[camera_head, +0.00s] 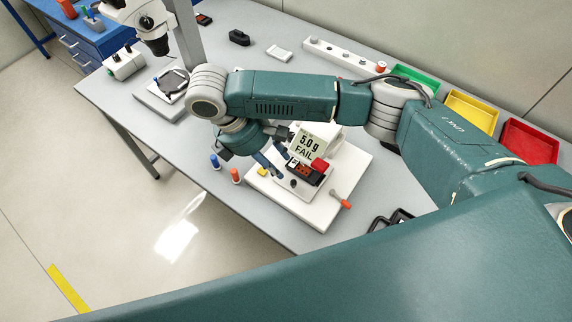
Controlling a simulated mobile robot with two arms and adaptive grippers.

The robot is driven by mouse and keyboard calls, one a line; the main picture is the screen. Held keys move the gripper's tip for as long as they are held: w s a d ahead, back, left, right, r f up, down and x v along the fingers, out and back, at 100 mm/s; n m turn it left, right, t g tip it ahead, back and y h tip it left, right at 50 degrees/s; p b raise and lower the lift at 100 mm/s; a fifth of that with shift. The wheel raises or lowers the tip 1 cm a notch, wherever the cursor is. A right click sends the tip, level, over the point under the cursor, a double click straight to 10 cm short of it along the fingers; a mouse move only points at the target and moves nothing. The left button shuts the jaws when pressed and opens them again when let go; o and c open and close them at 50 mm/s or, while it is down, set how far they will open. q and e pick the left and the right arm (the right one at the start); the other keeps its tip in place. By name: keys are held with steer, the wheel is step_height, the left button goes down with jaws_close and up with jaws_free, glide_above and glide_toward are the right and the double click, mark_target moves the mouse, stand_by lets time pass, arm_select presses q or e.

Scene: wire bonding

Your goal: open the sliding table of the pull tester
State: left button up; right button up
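The pull tester (309,144) stands on a white base plate (318,215) on the grey bench, its display reading "5.0 g FAIL". Low at its front is a small dark part with red and orange pieces (306,173); I cannot tell for sure which piece is the sliding table. My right gripper (279,174) points down at the left front of the tester, close to this part. Whether it touches anything is unclear. The fingertips are small and partly hidden by the wrist, so their opening cannot be judged. My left gripper does not show.
A blue-topped peg (215,162) and a red-topped peg (236,176) stand left of the base plate. An orange-handled tool (341,200) lies at its right. Green (415,80), yellow (470,111) and red (529,142) bins line the back right. A microscope (150,25) stands back left.

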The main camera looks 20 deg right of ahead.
mark_target(293, 181)
steer(key=f, duration=0.1)
steer(key=s+d+f, duration=0.1)
steer(key=f, duration=0.1)
steer(key=d+f, duration=0.1)
steer(key=f, duration=0.1)
steer(key=shift+s+d+p, duration=0.25)
steer(key=shift+s+p, duration=0.05)
steer(key=shift+s, duration=0.1)
steer(key=f, duration=0.1)
steer(key=d+f, duration=0.1)
steer(key=shift+w+f, duration=0.3)
steer(key=shift+f, duration=0.05)
steer(key=shift+s+d+f, duration=0.15)
steer(key=shift+s+f, duration=0.05)
steer(key=shift+f, duration=0.35)
steer(key=shift+w, duration=0.1)
steer(key=shift+c, duration=1.3)
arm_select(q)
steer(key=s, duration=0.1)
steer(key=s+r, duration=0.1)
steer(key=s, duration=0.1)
arm_select(e)
jaws_close()
